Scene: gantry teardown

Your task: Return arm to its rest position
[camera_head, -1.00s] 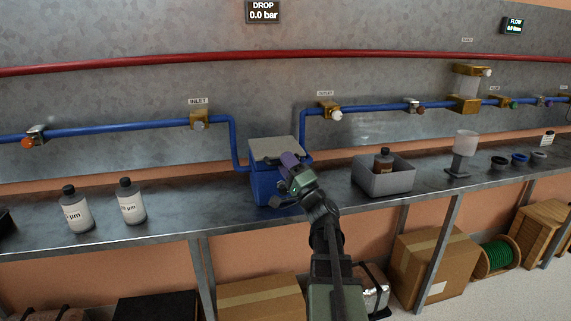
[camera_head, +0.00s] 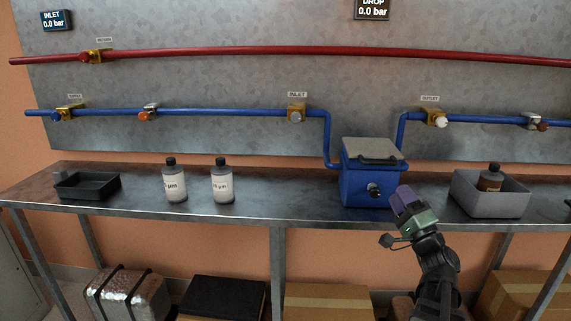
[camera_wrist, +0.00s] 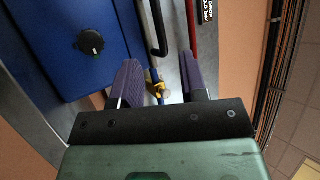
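My gripper (camera_head: 404,203) is in front of the bench, just right of and nearer than the blue box (camera_head: 361,188) with its grey lid. In the wrist view its two purple fingers (camera_wrist: 162,84) are spread apart with nothing between them. The blue box also shows in the wrist view (camera_wrist: 60,40) with its black knob (camera_wrist: 90,41), to the left of the fingers and apart from them. The lid (camera_head: 370,150) with its dark handle lies on top of the box.
A grey bin (camera_head: 490,204) holding a brown bottle (camera_head: 490,178) stands right of my gripper. Two white-labelled bottles (camera_head: 174,182) (camera_head: 222,184) and a black tray (camera_head: 88,190) stand at left. Blue pipes run along the wall above. Boxes (camera_head: 328,300) sit under the bench.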

